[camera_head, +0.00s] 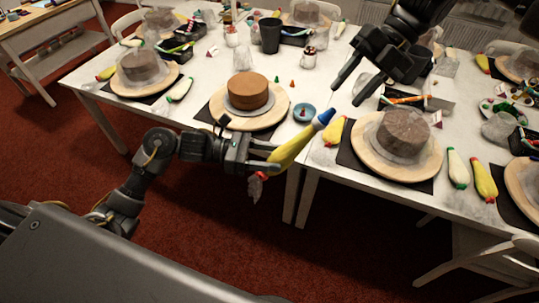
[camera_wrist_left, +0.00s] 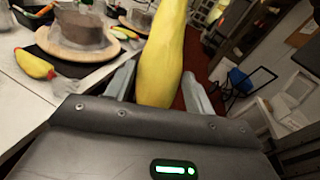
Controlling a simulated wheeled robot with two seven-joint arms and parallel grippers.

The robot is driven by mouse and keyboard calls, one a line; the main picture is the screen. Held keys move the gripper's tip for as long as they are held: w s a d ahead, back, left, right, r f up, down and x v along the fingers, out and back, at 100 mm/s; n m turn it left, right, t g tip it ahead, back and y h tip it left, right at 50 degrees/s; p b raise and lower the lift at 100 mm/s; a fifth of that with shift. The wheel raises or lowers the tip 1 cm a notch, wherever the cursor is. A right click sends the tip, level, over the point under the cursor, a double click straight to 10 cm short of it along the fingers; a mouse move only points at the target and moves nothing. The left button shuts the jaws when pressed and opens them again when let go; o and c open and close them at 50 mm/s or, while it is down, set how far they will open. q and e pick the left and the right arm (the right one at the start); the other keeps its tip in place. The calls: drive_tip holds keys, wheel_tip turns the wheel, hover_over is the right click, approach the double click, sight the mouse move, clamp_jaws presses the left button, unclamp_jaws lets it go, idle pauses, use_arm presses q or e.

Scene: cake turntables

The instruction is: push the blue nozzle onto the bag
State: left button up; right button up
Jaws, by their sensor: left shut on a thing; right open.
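My left gripper (camera_head: 262,160) is shut on a yellow piping bag (camera_head: 292,149), which slants up to the right over the table's front edge. The bag also fills the middle of the left wrist view (camera_wrist_left: 162,65), between the fingers. The blue nozzle (camera_head: 325,117) sits at the bag's upper tip, in line with it. I cannot tell how far it is seated. The nozzle is outside the left wrist view. My right gripper (camera_head: 347,95) is open and empty, above and slightly right of the nozzle, apart from it.
A brown cake (camera_head: 248,91) stands on a wooden turntable (camera_head: 222,113) behind the left gripper. A blue dish (camera_head: 304,113) is beside the nozzle. Another yellow bag (camera_head: 334,131) lies just right of it. A grey-brown cake (camera_head: 404,128) stands on the right turntable (camera_head: 373,163).

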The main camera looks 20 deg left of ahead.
drive_tip(key=v, duration=0.7)
